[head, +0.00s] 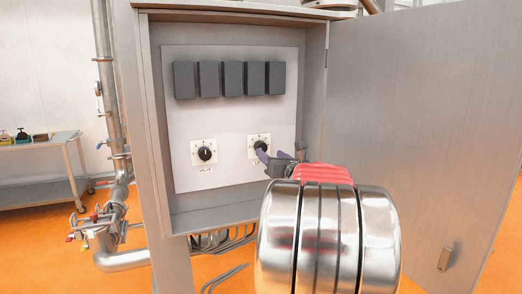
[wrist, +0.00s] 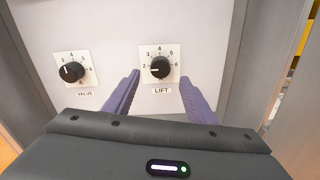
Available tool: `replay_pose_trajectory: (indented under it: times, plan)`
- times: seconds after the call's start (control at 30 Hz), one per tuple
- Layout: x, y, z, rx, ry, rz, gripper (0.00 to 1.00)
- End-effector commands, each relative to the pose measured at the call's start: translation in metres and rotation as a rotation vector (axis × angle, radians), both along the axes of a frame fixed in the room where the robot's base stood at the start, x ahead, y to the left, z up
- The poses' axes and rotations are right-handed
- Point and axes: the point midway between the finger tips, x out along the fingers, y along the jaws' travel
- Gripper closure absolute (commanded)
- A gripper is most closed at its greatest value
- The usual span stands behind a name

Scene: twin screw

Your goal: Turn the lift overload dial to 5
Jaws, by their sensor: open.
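The lift dial is a black knob on a white square scale plate, labelled LIFT, at the lower right of the panel in the head view (head: 260,145). In the wrist view the lift dial (wrist: 160,67) sits at upper centre. Its white mark seems to point left, near the 2, but it is small. My gripper (wrist: 161,77) is open, its purple fingers to the left and right of the knob, with gaps on both sides. Whether the tips reach the knob's depth is unclear. In the head view my gripper (head: 263,156) partly covers the plate's lower right.
The valve dial (head: 204,152) is left of the lift dial; it also shows in the wrist view (wrist: 71,72). Several dark grey blocks (head: 232,79) line the panel above. Cabinet walls surround the panel, and the open door (head: 420,120) stands at the right.

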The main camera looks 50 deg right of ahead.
Motion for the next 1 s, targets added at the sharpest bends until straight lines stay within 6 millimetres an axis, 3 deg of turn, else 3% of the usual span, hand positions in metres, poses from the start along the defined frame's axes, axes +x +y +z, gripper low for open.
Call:
replay_pose_trajectory:
  times: [0.5,0.7,1.0]
  plan:
    - [0.059,-0.034,-0.001,0.000,0.001,0.002,0.49]
    - [0.070,-0.041,0.000,0.001,-0.001,0.001,0.49]
    - [0.071,-0.041,0.000,0.000,0.000,0.001,0.49]
